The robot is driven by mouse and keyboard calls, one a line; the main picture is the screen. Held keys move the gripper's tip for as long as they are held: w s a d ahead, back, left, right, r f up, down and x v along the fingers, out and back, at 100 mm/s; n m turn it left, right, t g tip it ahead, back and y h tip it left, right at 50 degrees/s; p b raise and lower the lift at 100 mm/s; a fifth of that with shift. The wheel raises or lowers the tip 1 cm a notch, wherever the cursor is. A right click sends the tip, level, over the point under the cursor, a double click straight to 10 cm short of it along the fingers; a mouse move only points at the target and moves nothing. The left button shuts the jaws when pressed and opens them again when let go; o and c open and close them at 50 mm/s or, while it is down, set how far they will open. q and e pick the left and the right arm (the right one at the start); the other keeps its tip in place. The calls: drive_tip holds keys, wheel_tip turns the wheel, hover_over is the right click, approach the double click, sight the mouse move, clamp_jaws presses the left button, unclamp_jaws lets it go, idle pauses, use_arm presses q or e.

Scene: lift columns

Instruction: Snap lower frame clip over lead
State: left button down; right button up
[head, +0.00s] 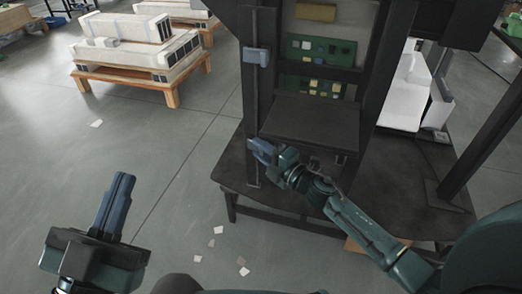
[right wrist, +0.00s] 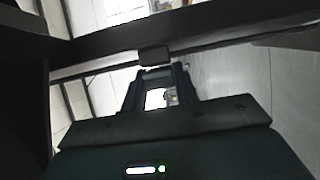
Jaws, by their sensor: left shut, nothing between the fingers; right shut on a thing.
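A dark frame post (head: 243,80) stands at the left of the cabinet, with a thin dark lead running down it. A blue-grey clip (head: 256,56) sits high on this post. My right gripper (head: 258,150) is at the lower part of the post, its fingers shut on the lower frame clip, which the fingers mostly hide. In the right wrist view the fingers (right wrist: 158,76) reach to a small dark block (right wrist: 154,56), seemingly this clip, at a dark bar. Whether it is closed over the lead I cannot tell. My left gripper (head: 125,178) is shut and empty, away from the cabinet.
Green circuit boards (head: 322,50) sit in the cabinet above a dark shelf (head: 312,122). The cabinet stands on a dark low table (head: 230,172). Pale long parts lie on a wooden pallet (head: 140,82) at the back left. Paper scraps (head: 218,230) lie on the open floor.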

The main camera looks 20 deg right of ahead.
drive_tip(key=o, duration=1)
use_arm(q)
drive_tip(key=shift+s+d+f+n+g+y+p, duration=0.1)
drive_tip(key=shift+s+f+n+g+y+p, duration=0.1)
drive_tip(key=shift+f+n+g+y+p, duration=0.3)
drive_tip(key=shift+s+d+f+n+g+y+p, duration=0.15)
drive_tip(key=shift+f+n+y+p, duration=0.25)
drive_tip(key=shift+f, duration=0.35)
drive_tip(key=shift+s+d+f+n+g+y+p, duration=0.1)
drive_tip(key=shift+s+f+n+g+y+p, duration=0.15)
drive_tip(key=shift+f+p, duration=0.3)
use_arm(e)
drive_tip(key=shift+v, duration=6.65)
use_arm(q)
drive_tip(key=shift+a+r, duration=0.1)
drive_tip(key=shift+a, duration=0.05)
use_arm(e)
drive_tip(key=shift+a, duration=0.1)
